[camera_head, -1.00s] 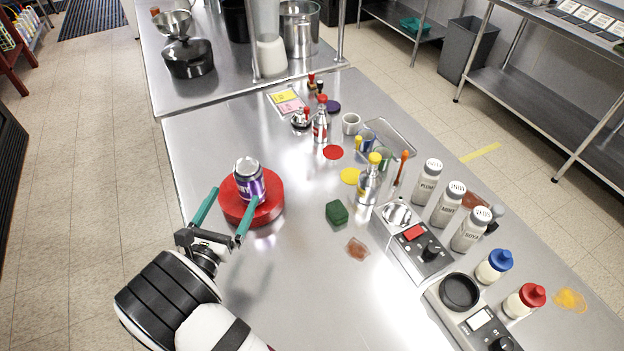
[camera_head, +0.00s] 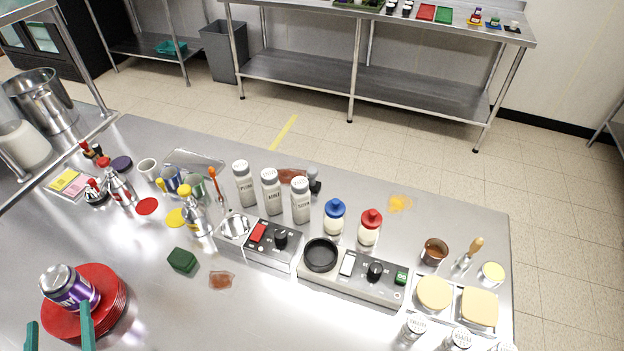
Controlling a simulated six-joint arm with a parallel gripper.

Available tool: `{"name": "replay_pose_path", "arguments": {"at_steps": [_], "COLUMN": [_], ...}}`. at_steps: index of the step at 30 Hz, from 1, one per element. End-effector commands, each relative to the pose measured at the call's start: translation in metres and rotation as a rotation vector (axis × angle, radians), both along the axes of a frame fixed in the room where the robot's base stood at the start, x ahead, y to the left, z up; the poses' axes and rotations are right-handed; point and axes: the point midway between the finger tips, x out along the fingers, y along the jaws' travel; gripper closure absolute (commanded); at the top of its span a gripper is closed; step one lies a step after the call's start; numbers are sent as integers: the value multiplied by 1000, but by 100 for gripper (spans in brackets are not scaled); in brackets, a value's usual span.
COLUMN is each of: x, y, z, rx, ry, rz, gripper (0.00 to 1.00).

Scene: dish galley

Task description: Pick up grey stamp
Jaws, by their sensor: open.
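I cannot clearly pick out a grey stamp. Small handled, stamp-like pieces, one with a red knob (camera_head: 95,192) and others with red and black tops (camera_head: 88,148), stand at the left back of the steel counter (camera_head: 270,325). Tiny pieces on coloured pads (camera_head: 494,22) sit on the far table, too small to identify. My gripper (camera_head: 60,336) shows at the lower left, its two teal fingers apart with nothing seen held. A purple can (camera_head: 68,287) lies tilted or stands on a red stack of plates (camera_head: 118,305) just beyond the fingers; contact is unclear.
A green block (camera_head: 183,260), squeeze bottles, grey shakers (camera_head: 271,192), a scale (camera_head: 268,240) and a second device with a black dish (camera_head: 320,254) crowd the middle. Bread-like slices (camera_head: 434,292) lie at right. The front middle counter is clear. A floor aisle separates the far table (camera_head: 400,95).

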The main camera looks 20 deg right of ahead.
Motion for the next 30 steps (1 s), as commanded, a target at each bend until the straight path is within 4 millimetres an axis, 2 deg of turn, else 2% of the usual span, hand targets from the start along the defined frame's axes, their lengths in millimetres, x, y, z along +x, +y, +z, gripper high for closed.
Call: {"name": "replay_pose_path", "arguments": {"at_steps": [9,13,14,22,23,25,26,28,29,30], "x": [0,0,0,0,0,0,0,0,7,33], "y": [0,0,0,0,0,0,1,0,-10,-54], "z": [0,0,0,4,10,38,55,107,119,100], "rx": [0,0,0,2,3,8,9,16,23,75], "ry": [0,0,0,-1,-1,-2,-3,-5,10,68], "rz": [0,0,0,0,0,0,1,0,-32,-190], "gripper": [0,23,26,26,26,26,26,26,26,26]}}
